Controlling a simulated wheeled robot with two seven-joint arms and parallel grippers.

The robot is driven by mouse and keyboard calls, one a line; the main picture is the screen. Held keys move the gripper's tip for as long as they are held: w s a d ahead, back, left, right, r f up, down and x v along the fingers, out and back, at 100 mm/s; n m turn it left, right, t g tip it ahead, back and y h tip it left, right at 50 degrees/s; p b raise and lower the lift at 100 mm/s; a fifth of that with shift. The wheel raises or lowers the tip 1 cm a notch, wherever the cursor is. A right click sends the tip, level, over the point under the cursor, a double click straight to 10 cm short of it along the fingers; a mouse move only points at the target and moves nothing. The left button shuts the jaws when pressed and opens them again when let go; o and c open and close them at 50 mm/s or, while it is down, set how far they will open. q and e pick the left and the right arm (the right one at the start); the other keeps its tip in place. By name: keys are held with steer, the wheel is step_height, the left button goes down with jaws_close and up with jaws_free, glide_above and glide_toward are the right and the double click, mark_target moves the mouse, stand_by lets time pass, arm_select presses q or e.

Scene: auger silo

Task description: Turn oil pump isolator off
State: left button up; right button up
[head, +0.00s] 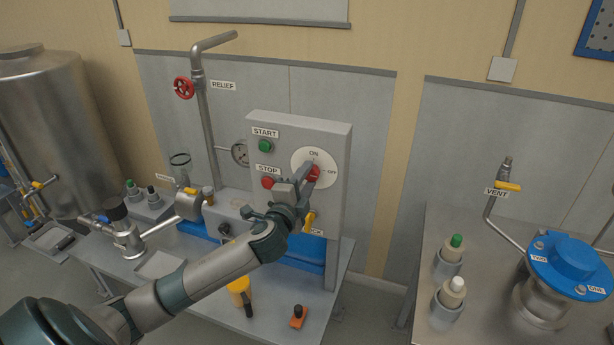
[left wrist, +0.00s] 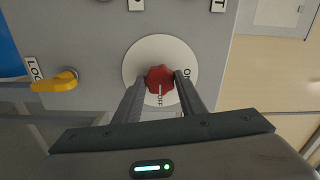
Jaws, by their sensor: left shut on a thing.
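The isolator is a red knob (head: 313,172) on a white round dial (head: 300,158) on the grey control box. ON is printed at the dial's top and OFF at its right. My left gripper (head: 309,177) is shut on the red knob. The left wrist view shows the knob (left wrist: 160,79) between both fingers (left wrist: 160,85), with ON at the right and OFF below. A pale line on the knob seems to point towards OFF, but it is small. My right gripper is not in view.
The grey control box (head: 338,150) also bears a green START button (head: 265,146) and a red STOP button (head: 267,182). A yellow lever (left wrist: 55,82) sits beside a label on the same panel. A red relief wheel (head: 183,88) is at the left.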

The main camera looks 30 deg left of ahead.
arm_select(q)
steer(key=shift+f, duration=0.1)
stand_by(0.3)
steer(key=o, duration=1)
steer(key=shift+o, duration=0.2)
steer(key=shift+s, duration=0.1)
steer(key=shift+s+d+b, duration=0.15)
steer(key=shift+s+b, duration=0.15)
steer(key=shift+s, duration=0.25)
steer(key=b+v, duration=0.2)
steer(key=v, duration=1.4)
